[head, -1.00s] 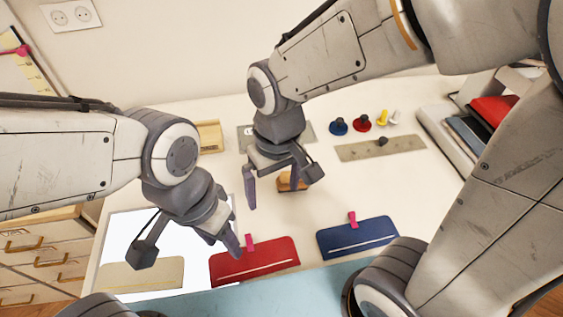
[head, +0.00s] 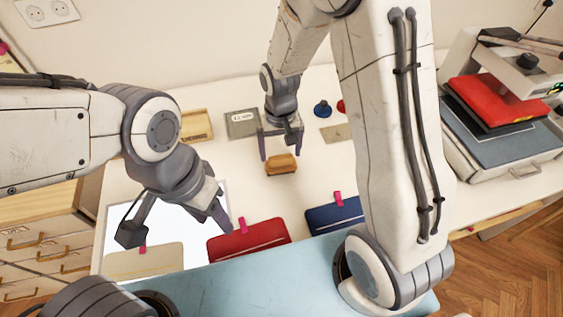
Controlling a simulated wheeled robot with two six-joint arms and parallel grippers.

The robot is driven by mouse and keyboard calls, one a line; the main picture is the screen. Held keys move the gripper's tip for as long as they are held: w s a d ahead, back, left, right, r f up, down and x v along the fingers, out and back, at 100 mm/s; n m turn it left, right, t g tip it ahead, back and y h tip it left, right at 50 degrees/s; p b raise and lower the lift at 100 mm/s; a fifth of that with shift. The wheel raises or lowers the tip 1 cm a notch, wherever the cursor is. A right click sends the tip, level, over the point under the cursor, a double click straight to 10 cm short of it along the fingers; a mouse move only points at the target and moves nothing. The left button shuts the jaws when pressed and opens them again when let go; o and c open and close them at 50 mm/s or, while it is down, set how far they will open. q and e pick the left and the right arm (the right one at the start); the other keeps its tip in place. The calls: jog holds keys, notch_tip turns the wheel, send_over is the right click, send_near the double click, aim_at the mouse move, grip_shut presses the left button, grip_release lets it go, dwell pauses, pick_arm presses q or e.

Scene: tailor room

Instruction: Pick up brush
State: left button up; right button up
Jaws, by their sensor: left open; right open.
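The brush (head: 281,164), a small block with a brown-orange top, lies on the white table in the middle of the head view. My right gripper (head: 281,154) is open just behind the brush, pointing down at the table. The brush shows in front of its fingers and does not look gripped. My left gripper (head: 178,234) is open and empty over the left part of the table, near the red pouch, well left of and nearer than the brush.
A red pouch (head: 249,240), a blue pouch (head: 334,216) and a beige pouch (head: 145,262) lie along the near edge. A grey plate (head: 242,124) and wooden tray (head: 196,126) lie behind. A press with a red pad (head: 497,100) stands right. My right arm hides part of the table.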

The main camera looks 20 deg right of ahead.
aim_at(281, 164)
jog(key=shift+f, duration=1.4)
jog(key=c, duration=1.2)
jog(key=shift+o, duration=0.2)
